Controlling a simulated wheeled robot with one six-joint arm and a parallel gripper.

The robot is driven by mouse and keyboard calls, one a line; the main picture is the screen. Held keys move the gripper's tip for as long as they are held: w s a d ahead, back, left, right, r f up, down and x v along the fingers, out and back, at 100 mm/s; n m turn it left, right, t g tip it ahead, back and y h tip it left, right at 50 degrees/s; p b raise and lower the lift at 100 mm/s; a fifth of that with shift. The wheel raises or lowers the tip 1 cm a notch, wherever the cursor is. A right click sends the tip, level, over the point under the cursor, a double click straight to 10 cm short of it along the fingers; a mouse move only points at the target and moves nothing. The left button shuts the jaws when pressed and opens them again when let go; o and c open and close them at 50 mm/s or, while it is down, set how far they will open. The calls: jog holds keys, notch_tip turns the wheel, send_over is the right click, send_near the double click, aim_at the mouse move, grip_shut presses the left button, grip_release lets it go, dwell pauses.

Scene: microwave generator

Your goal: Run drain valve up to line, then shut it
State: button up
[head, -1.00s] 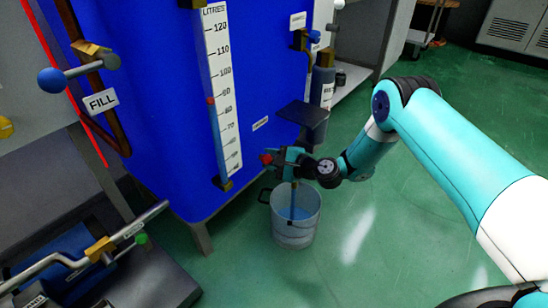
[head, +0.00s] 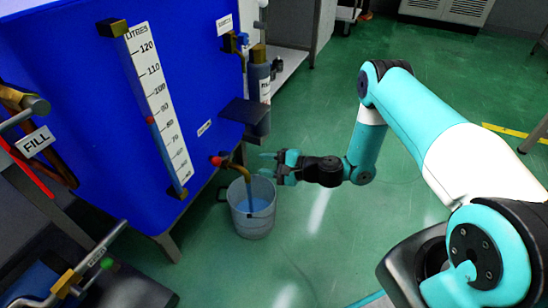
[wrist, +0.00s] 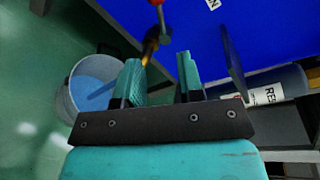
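The drain valve has a red handle (head: 216,160) and a brass spout (head: 238,172) low on the blue tank. A blue stream runs from the spout into a grey bucket (head: 252,222), which holds blue water. A fill line on the bucket cannot be made out. My gripper (head: 268,164) is right of the valve, above the bucket's right side, apart from both. In the wrist view my gripper (wrist: 160,82) is open and empty. The red handle (wrist: 157,2) and brass spout (wrist: 150,45) lie beyond its fingers, and the bucket (wrist: 68,92) is at left.
The blue tank (head: 75,110) carries a litre gauge (head: 160,105) with a red marker near 80. A dark shelf (head: 245,112) juts out above the valve. Pipes with a FILL label (head: 35,141) are at left.

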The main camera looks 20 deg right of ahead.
jog(key=shift+p+v, duration=1.15)
jog(key=shift+p, duration=1.55)
